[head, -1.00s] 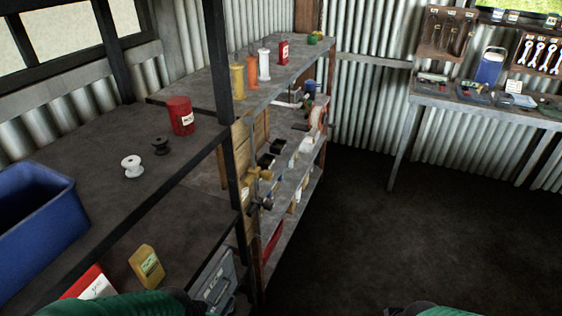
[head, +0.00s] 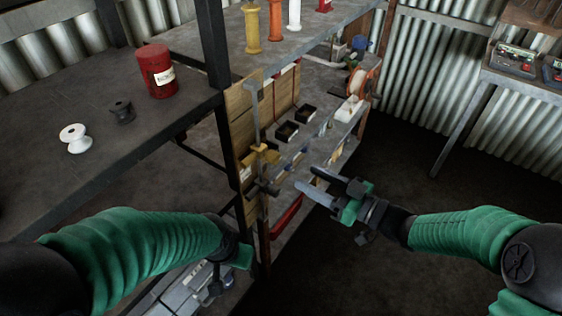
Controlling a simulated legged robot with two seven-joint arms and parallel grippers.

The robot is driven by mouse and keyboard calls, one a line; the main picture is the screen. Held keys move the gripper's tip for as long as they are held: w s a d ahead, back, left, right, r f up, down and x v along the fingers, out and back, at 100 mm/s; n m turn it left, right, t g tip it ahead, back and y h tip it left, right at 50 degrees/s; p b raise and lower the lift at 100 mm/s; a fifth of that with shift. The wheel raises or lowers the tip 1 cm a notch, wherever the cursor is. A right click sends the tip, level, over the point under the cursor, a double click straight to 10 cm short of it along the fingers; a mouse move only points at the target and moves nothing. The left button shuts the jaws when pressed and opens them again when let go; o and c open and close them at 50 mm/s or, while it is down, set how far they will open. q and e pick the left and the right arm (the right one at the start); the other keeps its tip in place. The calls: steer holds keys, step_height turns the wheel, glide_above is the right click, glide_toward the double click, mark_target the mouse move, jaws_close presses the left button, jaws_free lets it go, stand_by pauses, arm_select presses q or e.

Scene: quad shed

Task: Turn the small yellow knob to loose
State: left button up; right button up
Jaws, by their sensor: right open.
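A small yellow knob (head: 266,154) shows in the head view on an upright grey pipe against a wooden panel, left of centre. A dark handle-like part sits just below it. My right gripper (head: 306,179) is to the right of the knob and a little lower in the picture. It is open and empty, its two grey fingers pointing left towards the pipe, apart from it. My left gripper (head: 238,256) is low in the picture, below the knob. Its fingers are not clear, so I cannot tell their state.
A dark post (head: 213,45) stands left of the panel. The left shelf (head: 60,190) holds a red can (head: 158,72), a white spool (head: 75,138) and a black spool (head: 122,112). Small black bins (head: 287,132) sit right of the pipe. The floor (head: 420,165) at right is clear.

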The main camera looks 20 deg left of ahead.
mark_target(278, 160)
steer(key=x, duration=0.9)
steer(key=shift+w+a+f, duration=0.1)
steer(key=shift+w+a, duration=0.15)
steer(key=shift+w, duration=0.2)
jaws_close()
